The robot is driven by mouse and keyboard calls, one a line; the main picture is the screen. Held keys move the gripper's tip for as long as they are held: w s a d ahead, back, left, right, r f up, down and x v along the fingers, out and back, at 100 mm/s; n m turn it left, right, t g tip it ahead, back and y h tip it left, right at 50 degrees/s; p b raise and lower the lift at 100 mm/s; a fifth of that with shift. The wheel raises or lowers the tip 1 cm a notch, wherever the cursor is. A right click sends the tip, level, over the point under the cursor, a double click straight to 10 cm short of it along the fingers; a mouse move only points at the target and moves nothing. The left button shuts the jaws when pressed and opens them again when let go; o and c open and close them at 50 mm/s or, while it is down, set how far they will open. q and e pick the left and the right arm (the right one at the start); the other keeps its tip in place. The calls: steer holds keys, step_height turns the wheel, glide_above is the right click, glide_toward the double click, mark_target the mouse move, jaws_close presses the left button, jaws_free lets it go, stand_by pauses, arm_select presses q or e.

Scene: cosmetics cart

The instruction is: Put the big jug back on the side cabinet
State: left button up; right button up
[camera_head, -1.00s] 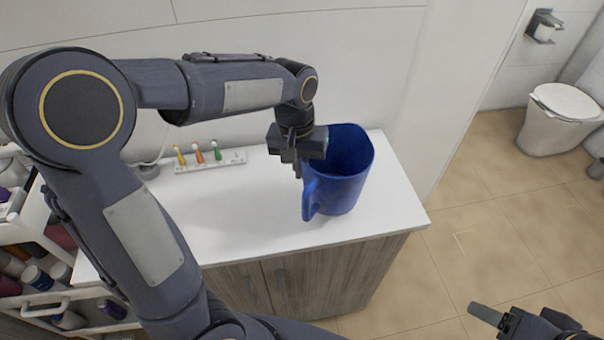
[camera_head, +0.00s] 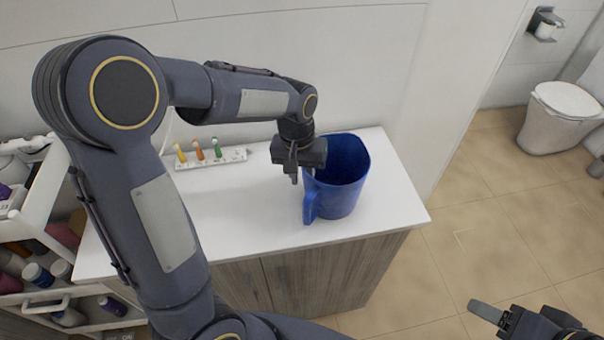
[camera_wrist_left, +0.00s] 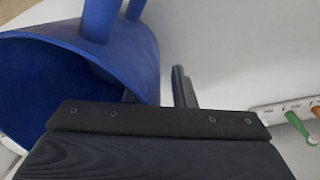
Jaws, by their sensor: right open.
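The big blue jug (camera_head: 340,190) stands upright on the white top of the side cabinet (camera_head: 240,225), near its right end, handle towards the front left. My left gripper (camera_head: 300,178) is at the jug's left rim, pointing down. In the left wrist view the jug (camera_wrist_left: 125,50) fills the upper left. One finger (camera_wrist_left: 182,88) shows outside its wall with a gap between; the other finger is mostly hidden near the rim. The left gripper looks open. My right gripper (camera_head: 487,312) is open and empty over the floor at the lower right.
A white cart (camera_head: 45,200) with bottles stands at the left. A wall rises behind; a toilet (camera_head: 560,118) is at the far right. The cabinet top's middle is clear.

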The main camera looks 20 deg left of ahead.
arm_select(q)
step_height(320, 180, up, 12)
steer(key=s+f+t+h, duration=0.1)
steer(key=s+f+t, duration=0.1)
steer(key=s, duration=0.7)
steer(key=s+a+f+t+h, duration=0.1)
steer(key=s+f+t, duration=0.1)
steer(key=s, duration=0.8)
steer(key=shift+s+f+m+t+h, duration=0.15)
steer(key=shift+f+m+t+h, duration=0.25)
steer(key=shift+t, duration=0.3)
